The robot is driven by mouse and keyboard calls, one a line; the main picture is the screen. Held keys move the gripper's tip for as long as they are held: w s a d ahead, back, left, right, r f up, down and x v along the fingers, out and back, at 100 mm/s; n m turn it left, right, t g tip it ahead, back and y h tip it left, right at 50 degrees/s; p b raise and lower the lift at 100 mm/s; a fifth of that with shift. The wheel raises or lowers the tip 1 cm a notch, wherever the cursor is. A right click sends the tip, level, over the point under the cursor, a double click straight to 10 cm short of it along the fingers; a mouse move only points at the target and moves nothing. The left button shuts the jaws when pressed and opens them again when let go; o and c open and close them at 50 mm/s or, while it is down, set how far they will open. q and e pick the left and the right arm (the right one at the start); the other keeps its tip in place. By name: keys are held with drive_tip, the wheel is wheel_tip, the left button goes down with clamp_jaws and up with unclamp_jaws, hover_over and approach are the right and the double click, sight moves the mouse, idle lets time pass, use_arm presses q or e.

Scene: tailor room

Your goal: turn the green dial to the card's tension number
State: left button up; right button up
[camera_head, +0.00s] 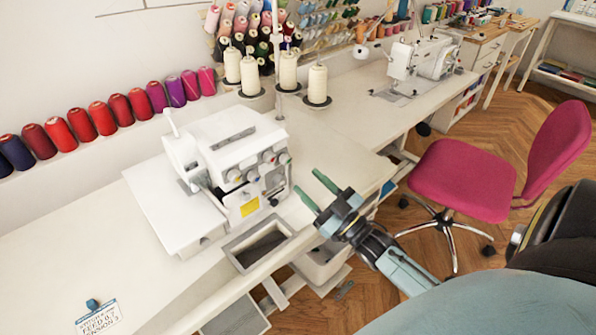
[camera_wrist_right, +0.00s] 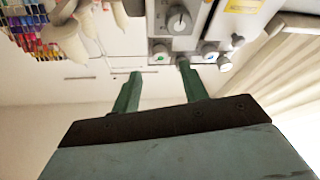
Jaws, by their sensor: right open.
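The white overlock machine (camera_head: 222,160) stands on the sewing table with a row of small dials on its front. The rightmost of them, the green dial (camera_head: 284,158), has a green-tinted face; its pointer is too small to read. In the right wrist view a green-marked dial (camera_wrist_right: 160,55) lies between and just beyond the fingertips. The card (camera_head: 97,318) lies at the lower left; its lines seem to read "FEED 0.7" and "TENSION 3". My right gripper (camera_head: 305,181) is open and empty, apart from the machine, to the right of its front. My left gripper is out of view.
A small blue object (camera_head: 92,303) sits at the card's upper edge. An open recess (camera_head: 262,248) is in the table's front below the machine. Cream thread cones (camera_head: 288,72) stand behind. A pink chair (camera_head: 465,180) is at right.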

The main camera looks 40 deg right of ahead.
drive_tip(key=v, duration=0.5)
drive_tip(key=shift+s, duration=0.3)
